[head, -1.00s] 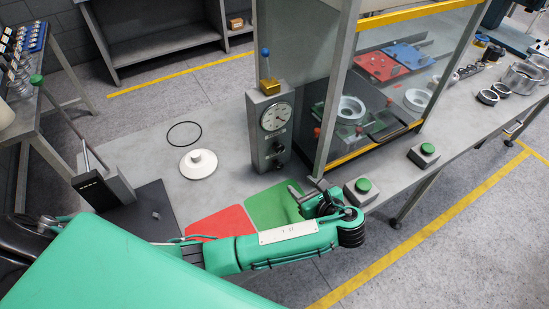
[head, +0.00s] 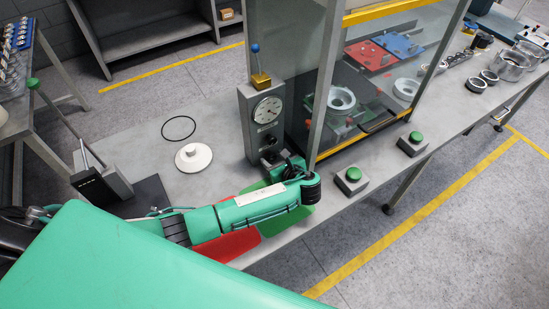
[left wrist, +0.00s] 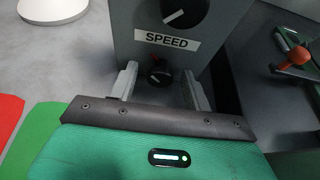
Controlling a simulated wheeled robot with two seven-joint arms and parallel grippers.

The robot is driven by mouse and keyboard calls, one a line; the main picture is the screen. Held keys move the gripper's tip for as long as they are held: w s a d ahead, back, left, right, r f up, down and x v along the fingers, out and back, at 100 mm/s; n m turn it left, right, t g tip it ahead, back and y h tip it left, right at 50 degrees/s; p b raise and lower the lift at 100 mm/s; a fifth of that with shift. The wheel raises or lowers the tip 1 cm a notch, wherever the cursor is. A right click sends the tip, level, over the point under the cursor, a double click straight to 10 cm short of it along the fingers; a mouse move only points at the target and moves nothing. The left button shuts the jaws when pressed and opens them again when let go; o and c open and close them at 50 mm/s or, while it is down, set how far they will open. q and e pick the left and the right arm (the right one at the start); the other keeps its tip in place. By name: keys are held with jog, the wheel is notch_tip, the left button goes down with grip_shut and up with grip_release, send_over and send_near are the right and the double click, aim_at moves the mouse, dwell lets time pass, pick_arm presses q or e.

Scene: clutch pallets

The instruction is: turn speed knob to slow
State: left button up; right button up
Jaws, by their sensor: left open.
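The grey control box (head: 246,125) stands on the bench with a round dial gauge (head: 267,110) on its front. In the left wrist view a SPEED label (left wrist: 167,40) sits between a larger upper knob (left wrist: 186,10) with a white pointer line and a small dark lower knob (left wrist: 159,76) with a red mark. I cannot tell which knob the label names. My left gripper (left wrist: 160,88) is open, its fingers on either side of the lower knob; contact is not clear. In the head view the left gripper (head: 288,168) hides the box's lower front. My right gripper is not in view.
A glass-walled enclosure (head: 330,75) stands right of the box. Green push buttons (head: 351,179) sit on the bench's front edge. A white round part (head: 193,157) and a black ring (head: 179,128) lie left. Red (head: 232,243) and green pads lie under my arm.

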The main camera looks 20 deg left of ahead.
pick_arm(q)
jog(key=c, duration=0.9)
jog(key=shift+c, duration=0.2)
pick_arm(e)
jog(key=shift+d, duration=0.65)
pick_arm(q)
jog(key=shift+r+t, duration=0.1)
jog(key=shift+t, duration=0.2)
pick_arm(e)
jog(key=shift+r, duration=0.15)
pick_arm(q)
jog(key=shift+s+n+p, duration=0.15)
jog(key=shift+n+p, duration=0.25)
jog(key=shift+n, duration=0.2)
jog(key=shift+a+n+t+h, duration=0.1)
jog(key=shift+n+t+h, duration=0.4)
jog(key=shift+n+t, duration=0.15)
jog(key=shift+f+n+t+b, duration=0.2)
jog(key=shift+n+t+b, duration=0.2)
jog(key=shift+n, duration=0.45)
jog(key=shift+s+h, duration=0.1)
jog(key=shift+h, duration=0.2)
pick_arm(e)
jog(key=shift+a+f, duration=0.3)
pick_arm(q)
jog(key=shift+r+n+t, duration=0.1)
jog(key=shift+n+t, duration=0.15)
jog(key=shift+n, duration=0.05)
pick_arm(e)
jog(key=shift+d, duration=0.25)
